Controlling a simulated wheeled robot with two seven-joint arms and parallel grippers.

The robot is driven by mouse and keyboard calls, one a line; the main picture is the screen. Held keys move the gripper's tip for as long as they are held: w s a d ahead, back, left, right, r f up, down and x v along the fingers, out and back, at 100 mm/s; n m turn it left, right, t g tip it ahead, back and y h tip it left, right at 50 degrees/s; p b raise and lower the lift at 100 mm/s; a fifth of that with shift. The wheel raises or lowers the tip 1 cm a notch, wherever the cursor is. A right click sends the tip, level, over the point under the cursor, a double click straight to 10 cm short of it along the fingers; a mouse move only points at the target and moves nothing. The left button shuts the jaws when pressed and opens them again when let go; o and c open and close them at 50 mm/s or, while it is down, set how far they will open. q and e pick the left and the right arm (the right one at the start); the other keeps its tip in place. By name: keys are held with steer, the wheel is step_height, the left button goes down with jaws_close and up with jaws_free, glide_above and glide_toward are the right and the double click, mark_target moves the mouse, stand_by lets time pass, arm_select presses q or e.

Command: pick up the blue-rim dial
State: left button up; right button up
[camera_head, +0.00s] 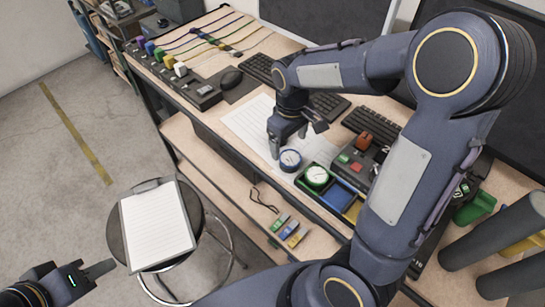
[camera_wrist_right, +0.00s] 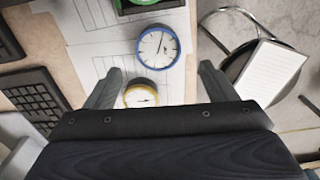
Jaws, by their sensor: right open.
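The blue-rim dial (camera_head: 290,160) has a white face and lies on the paper near the desk's front edge. In the right wrist view the blue-rim dial (camera_wrist_right: 158,48) lies just beyond the fingertips. My right gripper (camera_head: 289,144) is open and empty, above the paper close to the dial. In the wrist view a yellow-rim dial (camera_wrist_right: 141,94) sits between the spread fingers (camera_wrist_right: 159,72), partly hidden by the gripper body. My left gripper (camera_head: 106,268) is at the lower left, away from the desk; its opening cannot be made out.
A green-rim dial (camera_head: 316,177) sits in a tray with blue (camera_head: 338,193) and yellow compartments beside the blue-rim dial. A red-buttoned box (camera_head: 357,160) and keyboards (camera_head: 328,104) stand behind. A stool with a clipboard (camera_head: 156,225) stands in front of the desk.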

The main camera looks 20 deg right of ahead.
mark_target(290, 157)
steer(key=f, duration=0.4)
steer(key=f+p, duration=0.1)
steer(key=f, duration=0.2)
steer(key=shift+s+d, duration=0.2)
steer(key=shift+s, duration=0.05)
steer(key=c, duration=1.1)
steer(key=shift+r, duration=0.5)
step_height(290, 157, up, 3)
steer(key=shift+f, duration=0.2)
steer(key=s+a+r+b, duration=0.1)
steer(key=s+a+r, duration=0.2)
steer(key=s, duration=0.3)
steer(key=s+a+r+b, duration=0.1)
steer(key=s+a+r, duration=0.1)
steer(key=s+r, duration=0.4)
steer(key=shift+s+a+r, duration=0.2)
steer(key=shift+s+a, duration=0.2)
steer(key=shift+s, duration=0.15)
